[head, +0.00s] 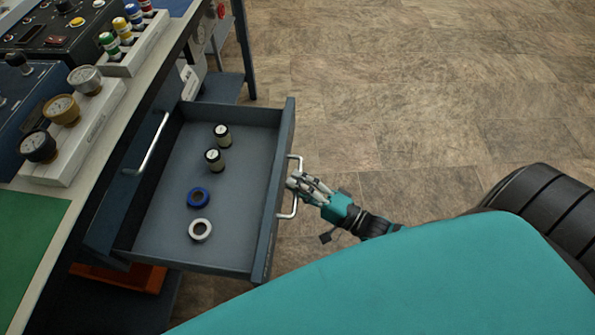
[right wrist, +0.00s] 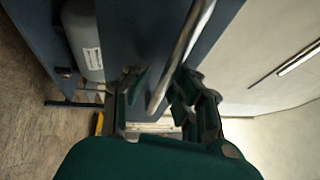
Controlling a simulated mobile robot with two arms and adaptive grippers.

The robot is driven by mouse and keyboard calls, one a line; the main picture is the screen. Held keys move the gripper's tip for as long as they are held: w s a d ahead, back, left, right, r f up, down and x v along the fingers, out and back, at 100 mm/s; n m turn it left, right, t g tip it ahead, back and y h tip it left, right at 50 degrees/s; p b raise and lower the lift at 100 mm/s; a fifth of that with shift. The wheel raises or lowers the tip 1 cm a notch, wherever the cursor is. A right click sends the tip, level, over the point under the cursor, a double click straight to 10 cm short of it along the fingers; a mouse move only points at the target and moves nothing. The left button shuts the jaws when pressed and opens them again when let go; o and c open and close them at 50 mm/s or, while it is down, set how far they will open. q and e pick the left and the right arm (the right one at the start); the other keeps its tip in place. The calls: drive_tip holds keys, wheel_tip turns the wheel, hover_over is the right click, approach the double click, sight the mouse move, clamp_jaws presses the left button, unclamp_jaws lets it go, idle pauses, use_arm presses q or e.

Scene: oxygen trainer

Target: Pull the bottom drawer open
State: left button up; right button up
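The bottom drawer (head: 270,190) stands far out from under the bench in the head view, its inside showing. A silvery bar handle (head: 295,203) is on its front, and the bar also shows in the right wrist view (right wrist: 186,45). My right gripper (head: 299,183) is at this handle, on the outer side of the drawer front. In the right wrist view my right gripper (right wrist: 157,92) has its fingers apart, with the bar running between them, closer to the right finger. My left gripper is not in view.
The drawer holds two small jars (head: 214,160), a blue ring (head: 198,197) and a white ring (head: 200,230). Above it is a shut drawer's handle (head: 152,144). Gauges (head: 61,109) stand on the bench. The tiled floor (head: 430,90) beyond is clear.

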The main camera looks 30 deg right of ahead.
drive_tip(key=shift+o, duration=0.6)
drive_tip(key=shift+r, duration=0.15)
drive_tip(key=v, duration=1.2)
drive_tip(key=shift+w, duration=0.1)
